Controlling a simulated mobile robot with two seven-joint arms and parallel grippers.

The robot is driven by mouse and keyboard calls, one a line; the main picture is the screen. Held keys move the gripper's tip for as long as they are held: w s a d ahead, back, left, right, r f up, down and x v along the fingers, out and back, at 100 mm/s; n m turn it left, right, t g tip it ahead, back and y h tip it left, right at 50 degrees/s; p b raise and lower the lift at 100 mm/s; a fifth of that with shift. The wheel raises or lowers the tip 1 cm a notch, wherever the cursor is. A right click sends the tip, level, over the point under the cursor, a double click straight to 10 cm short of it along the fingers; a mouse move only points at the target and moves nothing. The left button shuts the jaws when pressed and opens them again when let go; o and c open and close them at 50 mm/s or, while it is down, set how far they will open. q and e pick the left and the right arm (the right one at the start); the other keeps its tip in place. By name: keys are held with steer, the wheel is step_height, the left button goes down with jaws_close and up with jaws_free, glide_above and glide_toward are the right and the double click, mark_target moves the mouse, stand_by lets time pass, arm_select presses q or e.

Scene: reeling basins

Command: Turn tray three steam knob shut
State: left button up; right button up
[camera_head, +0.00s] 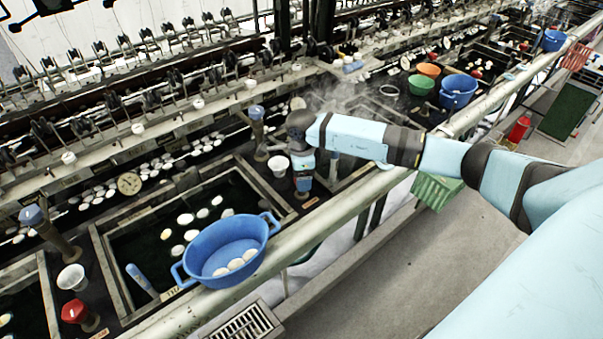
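My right arm reaches in from the right, and its gripper (303,193) points down at the dividing ledge beside a basin. The gripper is small here, and I cannot tell whether its fingers are open or shut or touch anything. A knob under it, if any, is hidden. A red knob (75,311) stands on the ledge at the lower left, well away from the gripper. Blue-topped posts (256,114) (33,217) stand along the basins. I cannot read which tray is number three. My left gripper is not in view.
A blue tub (222,252) with white cocoons sits at the basin's front edge by a long pale rail (310,229). A white cup (278,165) stands just left of my gripper. Steam rises behind my wrist. Green, orange and blue tubs stand farther back.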

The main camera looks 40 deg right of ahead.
steer(key=shift+f, duration=0.15)
steer(key=c, duration=0.9)
steer(key=shift+m, duration=0.4)
steer(key=m, duration=0.2)
steer(key=shift+m+b, duration=0.4)
steer(key=m, duration=0.5)
